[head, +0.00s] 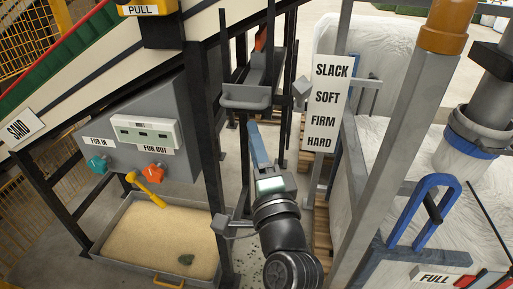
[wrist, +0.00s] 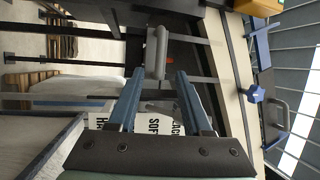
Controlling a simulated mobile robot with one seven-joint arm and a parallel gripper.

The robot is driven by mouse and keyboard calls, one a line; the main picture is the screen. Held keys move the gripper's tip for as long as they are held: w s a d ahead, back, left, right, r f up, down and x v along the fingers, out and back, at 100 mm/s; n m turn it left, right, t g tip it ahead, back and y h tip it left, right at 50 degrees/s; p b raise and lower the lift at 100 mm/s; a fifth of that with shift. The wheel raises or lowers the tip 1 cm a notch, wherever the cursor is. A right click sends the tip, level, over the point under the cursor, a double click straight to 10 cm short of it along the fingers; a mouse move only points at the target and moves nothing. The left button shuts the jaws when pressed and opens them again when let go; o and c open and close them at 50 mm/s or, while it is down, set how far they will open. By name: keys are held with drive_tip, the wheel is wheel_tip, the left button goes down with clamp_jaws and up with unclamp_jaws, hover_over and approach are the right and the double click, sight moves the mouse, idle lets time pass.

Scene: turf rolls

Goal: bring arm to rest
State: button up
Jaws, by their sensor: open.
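My arm (head: 283,235) reaches up from the bottom middle of the head view. My gripper (head: 256,135) is at its far end, between a black post and the hardness sign, with its blue fingers pointing away and upward. In the wrist view my gripper (wrist: 160,75) shows two blue fingers spread apart, so it is open. A grey tray-like bracket (head: 246,97) is just beyond the fingertips. A grey rounded part (wrist: 158,52) shows between and beyond the fingertips in the wrist view; I cannot tell whether they touch it.
A sand tray (head: 155,238) and a grey box with teal and orange knobs (head: 150,130) lie left. The SLACK/SOFT/FIRM/HARD sign (head: 331,105) and a slanted grey post (head: 385,150) stand close on the right. White wrapped bags (head: 395,65) and a blue handle (head: 425,215) are farther right.

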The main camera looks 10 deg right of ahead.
drive_tip(key=shift+s+f, duration=0.1)
drive_tip(key=shift+s, duration=0.6)
